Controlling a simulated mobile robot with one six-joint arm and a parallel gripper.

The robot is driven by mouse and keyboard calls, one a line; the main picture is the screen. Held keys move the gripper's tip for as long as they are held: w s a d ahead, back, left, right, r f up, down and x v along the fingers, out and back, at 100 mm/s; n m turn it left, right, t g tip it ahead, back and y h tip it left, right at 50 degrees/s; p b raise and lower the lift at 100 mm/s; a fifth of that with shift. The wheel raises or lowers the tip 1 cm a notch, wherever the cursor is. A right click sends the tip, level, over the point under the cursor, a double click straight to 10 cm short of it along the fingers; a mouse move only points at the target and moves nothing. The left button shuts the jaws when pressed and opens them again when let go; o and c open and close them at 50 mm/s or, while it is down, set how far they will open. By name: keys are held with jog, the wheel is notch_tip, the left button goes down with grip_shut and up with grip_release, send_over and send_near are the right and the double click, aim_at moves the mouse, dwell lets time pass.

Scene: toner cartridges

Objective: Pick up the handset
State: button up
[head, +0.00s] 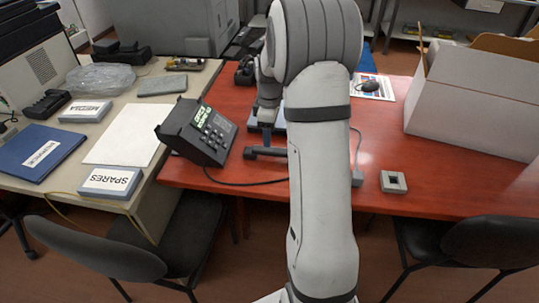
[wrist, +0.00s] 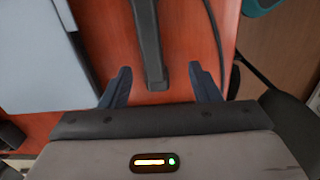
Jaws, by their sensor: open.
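The dark handset (head: 264,152) lies on the red table beside the black desk phone (head: 205,132), partly hidden behind my arm in the head view. In the wrist view the handset (wrist: 148,40) runs down from the top edge, and its near end sits between my fingertips. My gripper (wrist: 163,84) is open, with a finger on each side of the handset and visible gaps between. In the head view my gripper (head: 264,128) is low over the table, just behind the handset. I cannot tell its exact height above the tabletop.
A grey-blue flat object (wrist: 42,50) lies left of the handset in the wrist view. A black cord (wrist: 222,40) runs on the right, near the table edge. A small grey square item (head: 393,182) and an open white box (head: 475,105) stand to the right.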

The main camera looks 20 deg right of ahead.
aim_at(271, 149)
jog(key=shift+w+d+f, duration=0.15)
jog(key=shift+d+f, duration=0.05)
jog(key=shift+f, duration=0.3)
jog(key=shift+w+d+f, duration=0.15)
jog(key=shift+d+f, duration=0.05)
jog(key=shift+f, duration=0.3)
jog(key=f, duration=0.7)
jog(key=shift+w+d, duration=0.1)
jog(key=shift+w, duration=0.1)
grip_shut()
